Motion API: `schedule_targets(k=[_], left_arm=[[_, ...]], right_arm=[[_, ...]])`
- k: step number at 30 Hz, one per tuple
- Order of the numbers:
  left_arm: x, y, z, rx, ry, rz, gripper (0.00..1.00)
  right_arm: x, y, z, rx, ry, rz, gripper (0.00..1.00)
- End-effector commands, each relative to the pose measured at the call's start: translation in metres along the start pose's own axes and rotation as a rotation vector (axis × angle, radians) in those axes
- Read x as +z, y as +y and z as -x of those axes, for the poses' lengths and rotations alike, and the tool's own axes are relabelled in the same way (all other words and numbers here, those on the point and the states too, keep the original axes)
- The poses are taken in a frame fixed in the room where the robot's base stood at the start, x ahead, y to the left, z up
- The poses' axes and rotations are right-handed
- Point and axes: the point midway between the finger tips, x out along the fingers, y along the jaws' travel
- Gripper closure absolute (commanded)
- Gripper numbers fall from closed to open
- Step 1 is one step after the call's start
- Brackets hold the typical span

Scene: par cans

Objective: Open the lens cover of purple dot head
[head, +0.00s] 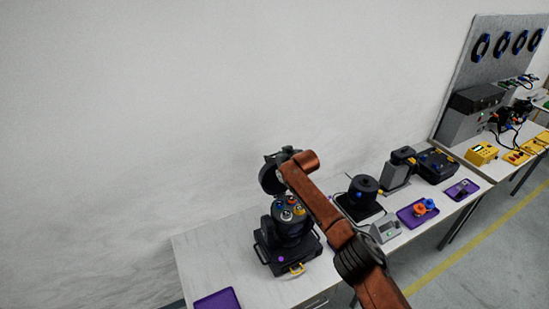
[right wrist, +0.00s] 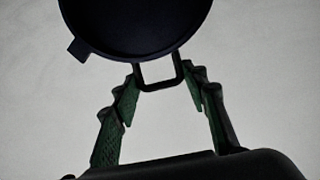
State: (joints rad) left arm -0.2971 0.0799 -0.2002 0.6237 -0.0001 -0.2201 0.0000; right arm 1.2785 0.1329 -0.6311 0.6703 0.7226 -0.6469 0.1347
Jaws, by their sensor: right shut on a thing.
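The purple dot head (head: 290,228) is a black lamp head on the table, with a purple dot on its base and several coloured lenses facing up. Its round dark lens cover (head: 268,178) stands raised above the lenses, swung open. My right gripper (head: 282,156) is at the top of the cover, partly hidden by my arm. In the right wrist view the cover (right wrist: 135,22) fills the top, and its looped handle (right wrist: 160,84) lies between the fingertips of my right gripper (right wrist: 166,80), which is shut on it. My left gripper is out of view.
A purple tray (head: 218,299) lies at the table's front left. To the right stand a black round device (head: 363,188), a grey box (head: 385,230) and a purple tray with coloured knobs (head: 405,217). A white wall is close behind the table.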

Motion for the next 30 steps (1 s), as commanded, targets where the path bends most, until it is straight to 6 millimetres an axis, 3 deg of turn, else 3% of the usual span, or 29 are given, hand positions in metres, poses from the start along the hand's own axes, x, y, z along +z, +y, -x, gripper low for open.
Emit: schedule_targets(k=[1, 4, 17, 30], left_arm=[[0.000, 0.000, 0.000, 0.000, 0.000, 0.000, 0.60], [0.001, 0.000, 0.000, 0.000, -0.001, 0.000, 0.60], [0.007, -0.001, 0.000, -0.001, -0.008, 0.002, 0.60], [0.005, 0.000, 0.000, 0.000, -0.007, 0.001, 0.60]], right_arm=[[-0.013, 0.003, 0.004, 0.005, 0.021, 0.009, 0.57], [-0.011, 0.002, 0.004, 0.004, 0.018, 0.008, 0.51], [-0.005, -0.001, 0.005, -0.003, 0.009, 0.005, 0.51], [-0.004, 0.001, 0.052, -0.001, 0.011, 0.004, 0.51]])
